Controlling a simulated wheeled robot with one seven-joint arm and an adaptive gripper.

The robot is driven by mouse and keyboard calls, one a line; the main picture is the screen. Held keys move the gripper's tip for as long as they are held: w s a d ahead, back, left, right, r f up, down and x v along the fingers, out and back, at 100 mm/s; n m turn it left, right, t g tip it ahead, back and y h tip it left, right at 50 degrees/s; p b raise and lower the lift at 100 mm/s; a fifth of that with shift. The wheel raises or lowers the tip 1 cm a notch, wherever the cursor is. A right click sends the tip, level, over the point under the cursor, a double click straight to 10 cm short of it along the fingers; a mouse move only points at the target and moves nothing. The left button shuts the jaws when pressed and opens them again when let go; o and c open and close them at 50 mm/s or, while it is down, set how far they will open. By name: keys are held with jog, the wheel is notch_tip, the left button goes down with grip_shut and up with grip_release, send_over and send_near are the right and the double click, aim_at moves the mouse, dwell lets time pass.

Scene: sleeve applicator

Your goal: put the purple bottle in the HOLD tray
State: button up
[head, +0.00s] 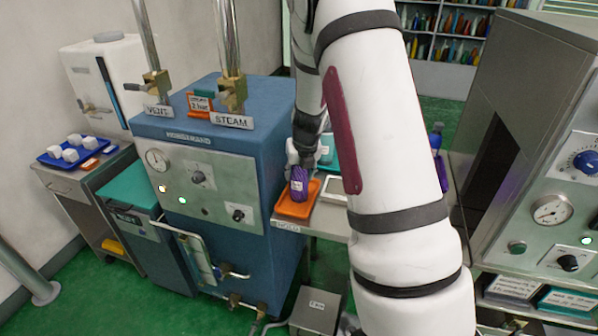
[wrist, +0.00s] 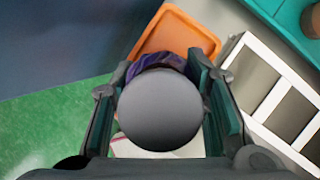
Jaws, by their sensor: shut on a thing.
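The purple bottle (head: 299,184) shows below my gripper (head: 301,162) in the head view, over the orange tray (head: 291,210) with the HOLD label (head: 287,226) at its front. In the wrist view, my gripper (wrist: 161,72) is shut on the bottle. The bottle's round grey top (wrist: 160,112) hides most of its purple body (wrist: 158,60). The orange tray (wrist: 178,30) lies beyond and around it. I cannot tell whether the bottle's base touches the tray.
The blue steam cabinet (head: 205,165) stands close left of the tray. A white-framed divided tray (head: 335,190) lies to its right, with a teal tray (wrist: 295,18) behind. Another bottle (head: 436,140) stands farther right, past my arm. A steel machine (head: 520,150) is at right.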

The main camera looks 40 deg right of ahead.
jog(key=o, duration=1.4)
jog(key=shift+f, duration=0.1)
jog(key=s+a+r+n+y, duration=0.1)
jog(key=s+a+r+n, duration=0.2)
jog(key=r, duration=0.3)
jog(key=s+a+r+n+p, duration=0.1)
jog(key=s+a+r+n, duration=0.25)
jog(key=r, duration=0.25)
jog(key=s+a+r+n+y, duration=0.1)
jog(key=s+a+r+n, duration=0.15)
jog(key=r, duration=0.35)
jog(key=s+a+r+n, duration=0.2)
jog(key=s+a+n, duration=0.2)
jog(key=s+n, duration=0.3)
jog(key=s+a+r+n, duration=0.3)
jog(key=s+n, duration=0.5)
jog(key=n, duration=0.5)
jog(key=s+a+r+n+t, duration=0.1)
jog(key=s+a+r+n, duration=0.2)
jog(key=n, duration=0.7)
jog(key=shift+s+a+n+h, duration=0.1)
jog(key=shift+s+a, duration=0.35)
jog(key=shift+s, duration=0.3)
jog(key=shift+s+a+n+h, duration=0.1)
jog(key=shift+s+a, duration=0.35)
jog(key=shift+s, duration=0.3)
jog(key=shift+s+a+n+h, duration=0.1)
jog(key=shift+s+a, duration=0.35)
jog(key=shift+s, duration=0.3)
